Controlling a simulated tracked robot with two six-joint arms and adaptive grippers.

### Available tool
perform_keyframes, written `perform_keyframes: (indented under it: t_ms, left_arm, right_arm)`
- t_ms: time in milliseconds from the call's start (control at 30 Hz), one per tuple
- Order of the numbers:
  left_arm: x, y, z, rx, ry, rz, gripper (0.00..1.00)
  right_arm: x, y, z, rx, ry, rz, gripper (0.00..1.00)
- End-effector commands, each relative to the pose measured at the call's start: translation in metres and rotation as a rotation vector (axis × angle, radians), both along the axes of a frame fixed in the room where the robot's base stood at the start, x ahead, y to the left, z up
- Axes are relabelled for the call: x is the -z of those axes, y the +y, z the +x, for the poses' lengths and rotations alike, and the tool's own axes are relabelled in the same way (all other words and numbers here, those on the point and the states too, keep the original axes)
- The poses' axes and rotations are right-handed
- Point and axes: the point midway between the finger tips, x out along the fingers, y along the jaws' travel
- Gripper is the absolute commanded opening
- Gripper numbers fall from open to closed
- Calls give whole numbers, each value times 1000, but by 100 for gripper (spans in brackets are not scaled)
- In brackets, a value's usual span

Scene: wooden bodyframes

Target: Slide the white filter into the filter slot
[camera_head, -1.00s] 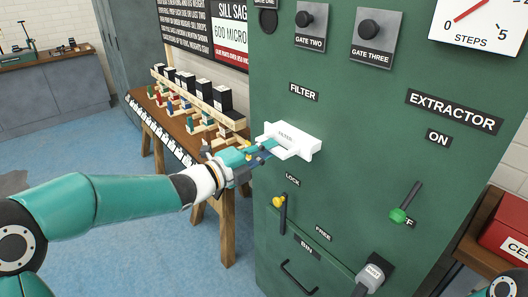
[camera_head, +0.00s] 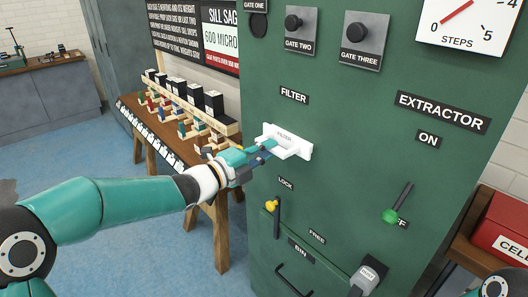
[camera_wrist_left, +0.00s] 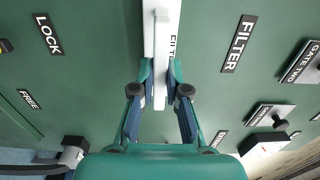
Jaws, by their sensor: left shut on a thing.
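The white filter (camera_head: 289,143), marked FILTER, is at the front of the green cabinet, just below the FILTER label (camera_head: 294,96). Its wide front plate stands at the panel and its handle points out toward me. My left gripper (camera_head: 266,148) is shut on the handle. In the left wrist view the two fingertips (camera_wrist_left: 160,88) pinch the white filter (camera_wrist_left: 161,32) from both sides. The filter slot is hidden behind the filter, and I cannot tell how deep the filter sits. My right gripper is out of view.
Below the filter are the LOCK lever (camera_head: 276,216) with a yellow knob, and a bin handle (camera_head: 293,281). A green-tipped switch lever (camera_head: 393,214) is to the right. A wooden bench (camera_head: 150,118) with black boxes stands left of the cabinet.

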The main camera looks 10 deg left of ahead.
Motion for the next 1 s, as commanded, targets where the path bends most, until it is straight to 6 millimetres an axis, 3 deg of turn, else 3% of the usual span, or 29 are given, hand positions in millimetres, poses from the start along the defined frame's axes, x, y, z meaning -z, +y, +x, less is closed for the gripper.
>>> perform_keyframes:
  t_ms: [567,600,767,1000]
  left_arm:
    - [0,-9,11,0,-1,-1,0]
    - [0,-9,12,0,-1,-1,15]
    - [0,-9,11,0,-1,-1,42]
    - [1,-9,11,0,2,0,43]
  right_arm:
    - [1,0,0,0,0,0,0]
    - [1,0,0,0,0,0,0]
    - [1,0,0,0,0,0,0]
    - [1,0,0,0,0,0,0]
